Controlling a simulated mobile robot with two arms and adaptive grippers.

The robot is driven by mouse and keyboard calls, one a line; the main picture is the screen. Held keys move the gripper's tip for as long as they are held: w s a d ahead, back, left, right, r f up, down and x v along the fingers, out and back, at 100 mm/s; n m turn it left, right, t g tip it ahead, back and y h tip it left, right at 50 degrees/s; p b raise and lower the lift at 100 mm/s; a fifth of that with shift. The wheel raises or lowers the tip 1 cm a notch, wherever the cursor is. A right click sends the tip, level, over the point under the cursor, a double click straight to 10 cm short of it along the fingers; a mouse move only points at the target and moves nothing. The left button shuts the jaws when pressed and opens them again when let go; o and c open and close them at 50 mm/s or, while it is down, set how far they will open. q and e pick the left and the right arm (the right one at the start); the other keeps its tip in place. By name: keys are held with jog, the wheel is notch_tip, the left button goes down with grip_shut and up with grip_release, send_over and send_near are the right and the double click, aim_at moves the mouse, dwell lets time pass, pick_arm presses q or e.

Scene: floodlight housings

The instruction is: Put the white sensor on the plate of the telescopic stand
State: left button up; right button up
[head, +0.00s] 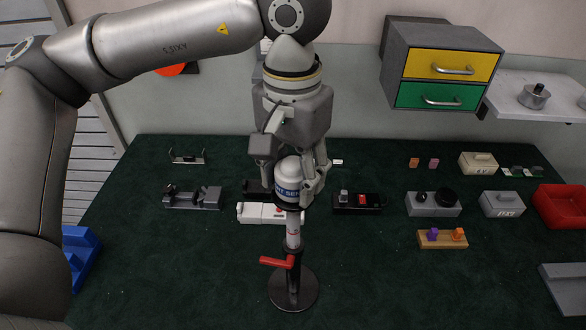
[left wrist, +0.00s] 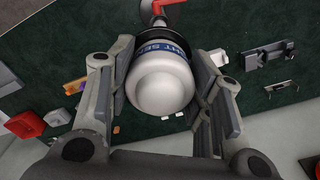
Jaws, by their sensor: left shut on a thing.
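The white sensor (head: 288,177) has a domed top and a blue lettered band. In the head view my left gripper (head: 300,188) comes down from above and is shut on it. The left wrist view shows the sensor (left wrist: 160,82) upright between the two fingers of the gripper (left wrist: 163,90). The telescopic stand (head: 293,235) has a round black base and a red lever. The sensor is at the top of the stand, over its dark plate (left wrist: 150,36). I cannot tell whether its underside touches the plate. My right gripper is not in view.
A white device (head: 260,213) lies just behind the stand, with a black device (head: 358,203) to its right. Grey boxes, a wooden block (head: 442,239) and a red bin (head: 561,206) are at the right. The green table (head: 180,280) is clear at front left.

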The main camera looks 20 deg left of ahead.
pick_arm(q)
jog(key=shift+f, duration=0.1)
jog(key=o, duration=0.8)
jog(key=shift+f, duration=0.1)
jog(key=o, duration=0.5)
jog(key=shift+c, duration=0.2)
